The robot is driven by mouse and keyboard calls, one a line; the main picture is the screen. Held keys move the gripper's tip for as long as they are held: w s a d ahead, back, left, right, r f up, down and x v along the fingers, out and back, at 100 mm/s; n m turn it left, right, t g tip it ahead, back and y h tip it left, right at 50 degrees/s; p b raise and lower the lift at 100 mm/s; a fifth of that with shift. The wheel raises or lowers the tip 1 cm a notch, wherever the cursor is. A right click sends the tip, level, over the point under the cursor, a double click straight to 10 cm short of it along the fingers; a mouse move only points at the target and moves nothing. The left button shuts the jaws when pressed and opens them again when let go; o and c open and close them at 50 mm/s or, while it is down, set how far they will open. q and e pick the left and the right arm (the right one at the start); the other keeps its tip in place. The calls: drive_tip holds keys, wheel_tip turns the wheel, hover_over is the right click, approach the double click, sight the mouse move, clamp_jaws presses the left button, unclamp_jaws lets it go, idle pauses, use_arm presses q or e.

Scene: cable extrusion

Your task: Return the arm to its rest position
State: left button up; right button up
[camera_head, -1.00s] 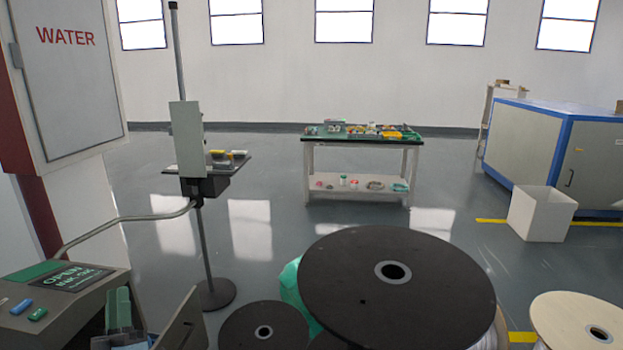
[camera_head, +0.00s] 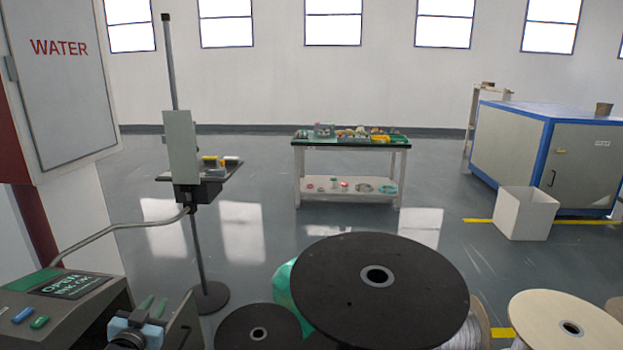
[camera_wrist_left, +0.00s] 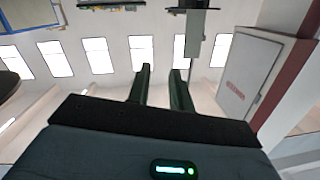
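My left gripper (camera_head: 151,307) is low at the left in the head view, beside the grey console marked "OPEN INK OK" (camera_head: 72,284). Its two dark green fingers point up and away. In the left wrist view the fingers of the left gripper (camera_wrist_left: 159,78) stand apart with nothing between them. My right gripper is in neither view.
A large black spool (camera_head: 330,285) and a smaller one (camera_head: 235,328) stand in front. A thin stand (camera_head: 203,250) and a WATER cabinet (camera_head: 62,80) are at the left. A workbench (camera_head: 350,144) stands farther back. Open floor lies between the bench and spools.

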use_arm(q)
drive_tip(key=s+d+f+m+g+h, duration=0.1)
drive_tip(key=s+d+f+g, duration=0.25)
drive_tip(key=s+f, duration=0.6)
drive_tip(key=s+d+f+g, duration=0.2)
drive_tip(key=s+d+f, duration=0.3)
drive_tip(key=s+f, duration=0.45)
drive_tip(key=s+d+f+g, duration=0.1)
drive_tip(key=s+d, duration=0.2)
drive_tip(key=s, duration=0.6)
drive_tip(key=s+d+f+n+g+h, duration=0.1)
drive_tip(key=s+d+f, duration=0.1)
drive_tip(key=s, duration=0.7)
drive_tip(key=s+d+f+g, duration=0.1)
drive_tip(key=s+d, duration=0.2)
drive_tip(key=s, duration=0.6)
drive_tip(key=shift+d+f+h, duration=0.3)
drive_tip(key=shift+d+f, duration=0.05)
